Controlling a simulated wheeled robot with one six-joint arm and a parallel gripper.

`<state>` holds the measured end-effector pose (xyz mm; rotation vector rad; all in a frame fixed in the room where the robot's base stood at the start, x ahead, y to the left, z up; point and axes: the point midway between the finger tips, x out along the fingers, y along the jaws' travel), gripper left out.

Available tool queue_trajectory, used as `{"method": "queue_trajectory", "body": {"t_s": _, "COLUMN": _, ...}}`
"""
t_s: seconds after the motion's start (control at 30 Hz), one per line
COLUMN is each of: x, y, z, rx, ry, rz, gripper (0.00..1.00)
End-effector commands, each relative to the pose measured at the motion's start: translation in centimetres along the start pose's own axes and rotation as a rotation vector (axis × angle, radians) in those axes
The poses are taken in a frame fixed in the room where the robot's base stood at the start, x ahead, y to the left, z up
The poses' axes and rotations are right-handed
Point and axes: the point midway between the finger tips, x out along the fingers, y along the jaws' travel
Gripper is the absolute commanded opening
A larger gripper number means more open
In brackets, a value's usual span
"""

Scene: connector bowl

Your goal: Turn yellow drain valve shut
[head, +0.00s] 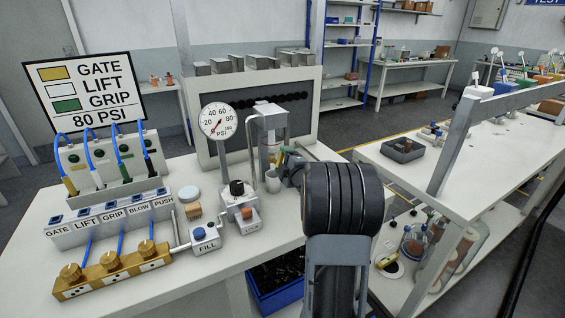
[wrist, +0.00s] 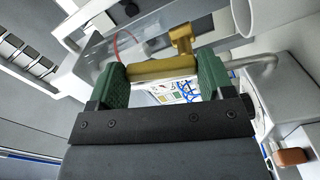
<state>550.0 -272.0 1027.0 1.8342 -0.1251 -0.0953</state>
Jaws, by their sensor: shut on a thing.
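The yellow drain valve (wrist: 161,68) shows in the wrist view as a yellow bar with a short upright stub (wrist: 182,42) at its right. My gripper (wrist: 163,80) has its two green pads on either side of the bar, shut on it. In the head view my gripper (head: 288,165) is mostly hidden behind my arm. It is by the clear cylinder unit (head: 270,130) on the bench, where a little yellow shows. The valve's far side and exact turn angle are hard to tell.
A white cup (head: 272,182) stands close left of my gripper. The pressure gauge (head: 216,121), the FILL button box (head: 205,238) and a black-knobbed regulator (head: 238,200) are farther left. A blue bin (head: 278,285) is below the bench.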

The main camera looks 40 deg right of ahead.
Motion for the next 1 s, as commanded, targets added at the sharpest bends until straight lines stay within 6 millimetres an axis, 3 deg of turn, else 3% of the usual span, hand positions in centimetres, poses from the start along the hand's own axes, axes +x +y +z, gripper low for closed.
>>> {"method": "queue_trajectory", "body": {"t_s": 1.0, "x": 0.0, "y": -1.3, "z": 2.1, "rx": 0.898, "ry": -0.002, "rz": 0.0, "gripper": 0.51}}
